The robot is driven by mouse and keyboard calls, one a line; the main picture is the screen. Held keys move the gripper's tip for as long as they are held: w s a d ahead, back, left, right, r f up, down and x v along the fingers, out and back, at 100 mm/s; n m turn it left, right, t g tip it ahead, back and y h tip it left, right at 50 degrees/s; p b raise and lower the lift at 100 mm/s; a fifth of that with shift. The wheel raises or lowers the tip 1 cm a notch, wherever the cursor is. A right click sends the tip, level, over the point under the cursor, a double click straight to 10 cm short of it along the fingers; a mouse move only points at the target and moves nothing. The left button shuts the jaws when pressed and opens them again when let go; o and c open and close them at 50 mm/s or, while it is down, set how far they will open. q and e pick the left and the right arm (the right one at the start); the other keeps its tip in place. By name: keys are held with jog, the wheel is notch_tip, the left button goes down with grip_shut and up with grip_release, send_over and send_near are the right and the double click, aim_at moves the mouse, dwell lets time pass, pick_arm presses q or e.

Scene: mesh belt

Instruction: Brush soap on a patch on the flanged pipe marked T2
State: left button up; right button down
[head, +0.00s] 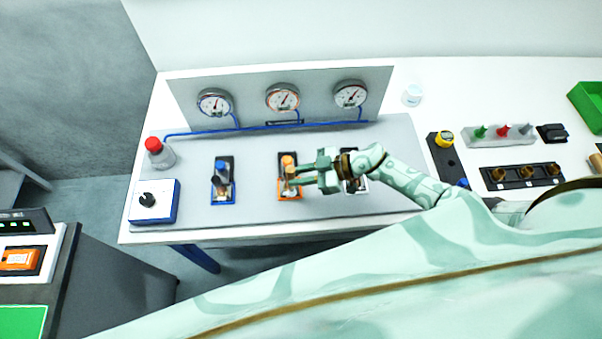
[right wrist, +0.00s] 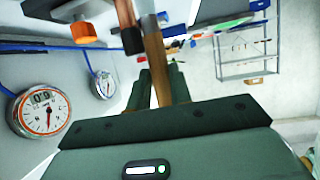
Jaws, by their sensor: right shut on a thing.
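Three flanged pipe stations stand on the grey panel: a blue one (head: 222,180), an orange one (head: 289,188) in the middle and one at the right (head: 356,184), partly behind my right gripper. I cannot read the T2 mark. My right gripper (head: 296,177) is at the orange station, coming from the right. In the right wrist view, my right gripper (right wrist: 161,77) is shut on a wooden brush handle (right wrist: 154,48). A copper-coloured pipe (right wrist: 124,14) and an orange part (right wrist: 83,32) are close to the handle's far end. Brush contact is unclear. My left gripper is out of view.
Three gauges (head: 283,98) stand behind the stations, joined by blue tubing. A red-capped bottle (head: 158,154) and a white knob box (head: 153,202) are at the left.

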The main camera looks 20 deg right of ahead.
jog(key=shift+w+a, duration=0.2)
jog(key=shift+a, duration=0.65)
jog(key=shift+s+d+f, duration=0.1)
jog(key=shift+s+d, duration=0.1)
jog(key=shift+d, duration=0.4)
jog(key=shift+p, duration=0.35)
jog(key=s+a+r+p, duration=0.1)
jog(key=s+r+p, duration=0.3)
jog(key=r+p, duration=0.3)
jog(key=shift+s+a+p, duration=0.2)
jog(key=shift+s+p, duration=0.15)
jog(key=shift+p, duration=0.25)
jog(key=shift+w, duration=0.1)
